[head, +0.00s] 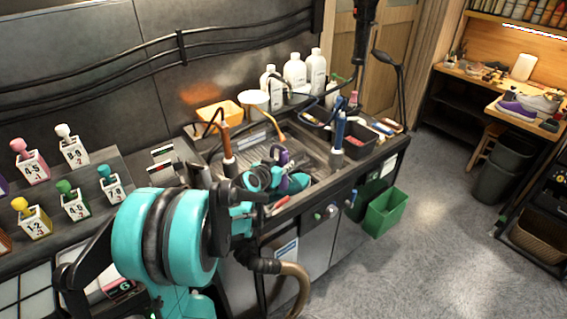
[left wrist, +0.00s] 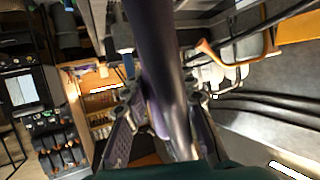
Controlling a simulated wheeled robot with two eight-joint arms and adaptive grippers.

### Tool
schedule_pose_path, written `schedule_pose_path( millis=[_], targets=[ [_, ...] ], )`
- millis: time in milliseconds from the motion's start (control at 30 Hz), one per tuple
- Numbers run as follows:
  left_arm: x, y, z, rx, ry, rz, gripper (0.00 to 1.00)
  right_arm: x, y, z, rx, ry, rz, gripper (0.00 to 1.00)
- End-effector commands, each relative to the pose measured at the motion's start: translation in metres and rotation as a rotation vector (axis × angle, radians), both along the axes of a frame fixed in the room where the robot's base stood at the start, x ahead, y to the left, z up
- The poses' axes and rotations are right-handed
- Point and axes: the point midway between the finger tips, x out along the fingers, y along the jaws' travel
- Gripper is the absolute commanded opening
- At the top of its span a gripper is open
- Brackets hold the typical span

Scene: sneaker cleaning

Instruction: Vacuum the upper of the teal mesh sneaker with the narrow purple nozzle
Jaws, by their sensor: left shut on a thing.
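My left arm reaches from the lower left of the head view over the sink-like work tray (head: 318,157). My left gripper (head: 284,160) is there, small and partly hidden by my own wrist. In the left wrist view its fingers (left wrist: 160,118) are closed around the dark purple nozzle (left wrist: 160,50), which runs up through the picture. A teal shape (head: 296,184) just beyond my wrist looks like the teal sneaker, mostly hidden. I cannot tell whether the nozzle touches it. My right gripper is not in view.
An orange tool (head: 225,140) and a blue tool (head: 340,130) stand upright in holders on either side of the tray. White bottles (head: 294,72) and a yellow-orange bin (head: 219,115) stand behind. Numbered blocks (head: 75,152) fill the left shelf.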

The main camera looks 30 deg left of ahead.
Motion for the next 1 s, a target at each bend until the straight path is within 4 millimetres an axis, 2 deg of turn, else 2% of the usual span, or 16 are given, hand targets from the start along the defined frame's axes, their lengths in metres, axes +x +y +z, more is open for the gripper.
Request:
schedule_pose_path(
  millis=[33, 133, 567, 1000],
  targets=[
    [0.0, 0.0, -0.006, 0.0, 0.0, 0.0, 0.0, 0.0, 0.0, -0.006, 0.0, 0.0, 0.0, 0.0],
    [0.0, 0.0, -0.01, 0.0, 0.0, 0.0, 0.0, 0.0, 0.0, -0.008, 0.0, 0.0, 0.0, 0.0],
    [0.001, 0.0, -0.009, 0.0, 0.0, 0.0, 0.0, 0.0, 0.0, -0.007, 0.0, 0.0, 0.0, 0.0],
    [0.012, -0.006, -0.01, 0.001, 0.0, 0.0, 0.0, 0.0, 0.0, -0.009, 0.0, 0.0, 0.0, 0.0]
  ],
)
